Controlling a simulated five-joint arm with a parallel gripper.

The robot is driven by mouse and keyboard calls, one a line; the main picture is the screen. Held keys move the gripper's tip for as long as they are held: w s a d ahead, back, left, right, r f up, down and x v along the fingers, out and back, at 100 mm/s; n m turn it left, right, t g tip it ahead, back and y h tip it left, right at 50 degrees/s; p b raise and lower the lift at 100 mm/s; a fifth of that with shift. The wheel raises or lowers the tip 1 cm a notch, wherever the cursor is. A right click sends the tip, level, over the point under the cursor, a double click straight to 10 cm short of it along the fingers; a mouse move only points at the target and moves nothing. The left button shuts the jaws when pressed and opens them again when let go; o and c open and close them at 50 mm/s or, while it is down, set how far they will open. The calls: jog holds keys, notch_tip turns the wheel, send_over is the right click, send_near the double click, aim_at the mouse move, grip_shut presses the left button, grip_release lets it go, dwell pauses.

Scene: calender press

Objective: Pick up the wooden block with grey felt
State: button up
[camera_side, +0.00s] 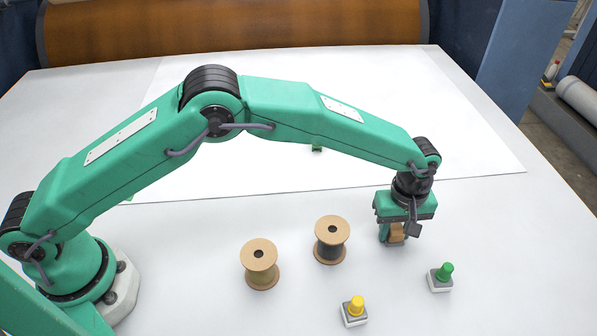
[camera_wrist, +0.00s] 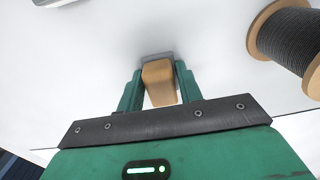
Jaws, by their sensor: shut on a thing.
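The wooden block (camera_wrist: 159,84) is light brown, with a grey felt layer (camera_wrist: 156,57) at its far end in the wrist view. My gripper (camera_wrist: 157,80) is shut on it, with one green finger on each side. In the side view the block (camera_side: 396,232) shows between the fingers of my gripper (camera_side: 394,235), at the right of the table. The felt is hard to make out in the side view. I cannot tell whether the block touches the table.
Two cable spools (camera_side: 260,265) (camera_side: 331,240) stand left of my gripper; the dark-wound one also shows in the wrist view (camera_wrist: 290,42). A yellow-knobbed piece (camera_side: 354,311) and a green-knobbed piece (camera_side: 440,277) stand in front. A small green object (camera_side: 317,149) lies farther back on the white sheet (camera_side: 440,110).

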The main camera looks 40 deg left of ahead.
aim_at(396, 231)
jog(key=shift+r, duration=0.15)
jog(key=shift+r, duration=0.6)
jog(key=r, duration=0.3)
jog(key=shift+s+d+r, duration=0.1)
jog(key=shift+s+d, duration=0.1)
jog(key=shift+s, duration=0.2)
jog(key=s+d+r, duration=0.3)
jog(key=s+r, duration=0.3)
jog(key=s, duration=0.4)
jog(key=shift+d+r, duration=0.15)
jog(key=shift+d, duration=0.25)
jog(key=shift+s, duration=0.1)
